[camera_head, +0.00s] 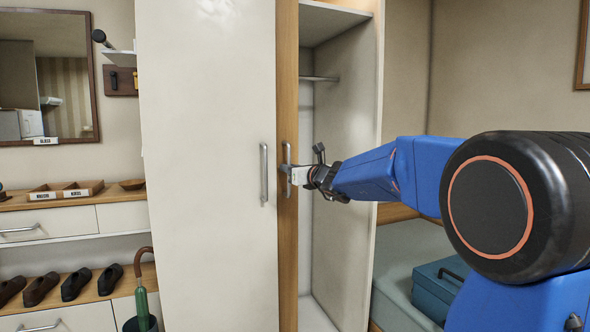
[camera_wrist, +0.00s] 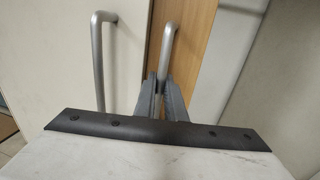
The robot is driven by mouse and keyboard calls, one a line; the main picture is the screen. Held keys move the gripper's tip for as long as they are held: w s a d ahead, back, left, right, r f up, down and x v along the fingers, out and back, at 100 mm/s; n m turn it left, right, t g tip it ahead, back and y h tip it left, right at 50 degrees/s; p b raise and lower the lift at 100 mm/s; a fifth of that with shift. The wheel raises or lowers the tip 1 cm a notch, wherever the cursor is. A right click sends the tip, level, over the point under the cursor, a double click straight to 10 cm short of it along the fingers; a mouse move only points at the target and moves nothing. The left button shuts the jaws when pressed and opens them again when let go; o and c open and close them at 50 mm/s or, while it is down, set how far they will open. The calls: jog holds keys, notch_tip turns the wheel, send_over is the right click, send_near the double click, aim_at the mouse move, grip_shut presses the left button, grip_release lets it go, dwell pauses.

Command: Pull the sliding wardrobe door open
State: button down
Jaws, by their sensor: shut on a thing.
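The wardrobe has a white door (camera_head: 205,120) on the left with a vertical metal handle (camera_head: 264,174). Just right of it a strip of the wood-coloured sliding door (camera_head: 288,60) shows, with its own bar handle (camera_head: 287,152). The rest of that door is hidden behind the white one. To its right the wardrobe interior (camera_head: 340,120) is open to view. My gripper (camera_head: 290,174) is shut on the wooden door's handle. In the wrist view, the fingers (camera_wrist: 161,98) close around the lower part of that handle (camera_wrist: 168,45), and the white door's handle (camera_wrist: 98,50) stands apart to the left.
Inside the wardrobe are a shelf and a rail (camera_head: 320,78). A bed (camera_head: 405,262) with a teal case (camera_head: 432,290) lies right, under my arm. At left are a drawer unit (camera_head: 62,222), shoes (camera_head: 75,284) and an umbrella (camera_head: 140,290) in a stand.

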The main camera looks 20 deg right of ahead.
jog(key=c, duration=1.8)
grip_release()
